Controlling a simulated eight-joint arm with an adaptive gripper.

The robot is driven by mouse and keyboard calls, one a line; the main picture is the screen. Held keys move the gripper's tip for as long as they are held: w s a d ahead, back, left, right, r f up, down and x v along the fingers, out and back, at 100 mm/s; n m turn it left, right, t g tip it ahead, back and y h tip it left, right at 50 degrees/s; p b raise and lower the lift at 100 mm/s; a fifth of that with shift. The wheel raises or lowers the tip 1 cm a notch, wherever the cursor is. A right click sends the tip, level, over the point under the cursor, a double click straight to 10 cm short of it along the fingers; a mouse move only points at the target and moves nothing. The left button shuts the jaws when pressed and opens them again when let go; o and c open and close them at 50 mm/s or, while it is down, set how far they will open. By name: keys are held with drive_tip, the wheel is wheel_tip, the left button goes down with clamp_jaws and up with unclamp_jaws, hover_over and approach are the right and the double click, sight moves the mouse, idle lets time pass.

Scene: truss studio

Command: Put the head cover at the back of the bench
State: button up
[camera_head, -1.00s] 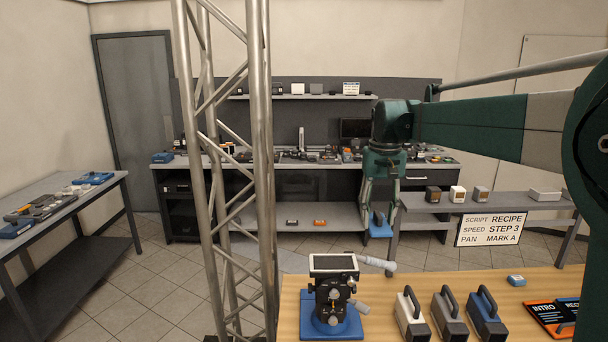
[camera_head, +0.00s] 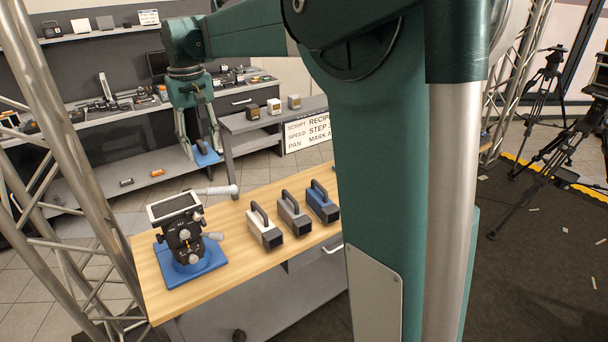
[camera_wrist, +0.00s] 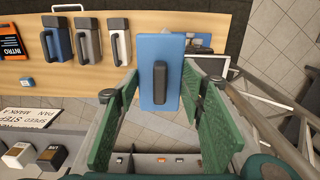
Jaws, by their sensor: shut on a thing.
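My gripper (camera_head: 200,140) is shut on the black handle of a blue plate, which I take to be the head cover (camera_head: 208,158). It hangs in the air beyond the far edge of the wooden bench (camera_head: 150,270). In the wrist view the cover (camera_wrist: 143,50) lies between my green fingers (camera_wrist: 160,82), with part of the bench (camera_wrist: 215,12) beyond it. The camera head (camera_head: 184,228), with a grey screen and pan handle, stands on a blue base at the bench's left end. In the wrist view the cover hides most of it.
White (camera_head: 264,232), grey (camera_head: 294,217) and blue (camera_head: 323,204) handled cases stand in a row on the bench. A metal truss (camera_head: 85,200) rises at the left. A low grey shelf (camera_head: 240,122) with small boxes stands behind. My arm hides the bench's right side.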

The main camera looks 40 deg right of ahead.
drive_tip(key=shift+w, duration=0.1)
drive_tip(key=w+f+p, duration=0.3)
drive_tip(key=w+f, duration=0.5)
drive_tip(key=w, duration=0.4)
drive_tip(key=w+d+f+p, duration=0.1)
drive_tip(key=w+d+f, duration=0.35)
drive_tip(key=d, duration=0.25)
drive_tip(key=s+d+f+b, duration=0.1)
drive_tip(key=s+d+f, duration=0.4)
drive_tip(key=d, duration=1.2)
drive_tip(key=s+d+f+b, duration=0.1)
drive_tip(key=s+d+f, duration=0.5)
drive_tip(key=d, duration=1.1)
drive_tip(key=s+d+f+b, duration=0.1)
drive_tip(key=s+d+f, duration=0.5)
drive_tip(key=d+f, duration=0.5)
drive_tip(key=d, duration=0.6)
drive_tip(key=shift+s+f+b, duration=0.25)
drive_tip(key=shift+f+b, duration=0.05)
drive_tip(key=shift+b, duration=0.1)
drive_tip(key=shift+f, duration=0.1)
drive_tip(key=shift+f, duration=3.05)
